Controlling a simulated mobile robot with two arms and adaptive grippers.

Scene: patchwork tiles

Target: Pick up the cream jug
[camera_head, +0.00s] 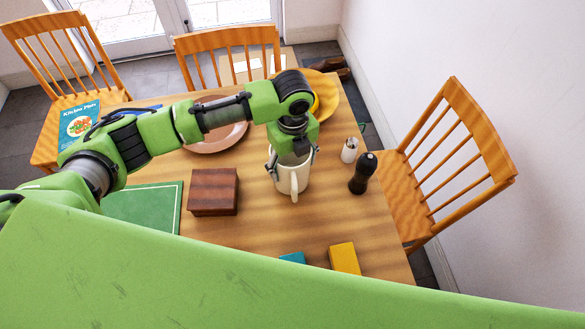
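The cream jug (293,182) is a pale, off-white vessel with a handle on its near side. It stands upright toward the right of the wooden table. My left gripper (293,161) points down over the jug from above, with its fingers spread to the left and right of the upper part. The gripper hides part of the rim and the inside. I cannot tell whether the fingers press on the jug or stand slightly clear of it. My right gripper is not in view.
A white shaker (350,150) and a dark pepper mill (363,174) stand close right of the jug. A brown box (213,192) is to its left. A pink plate (216,139) and a yellow bowl (325,98) lie behind. A yellow block (344,258) lies in front.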

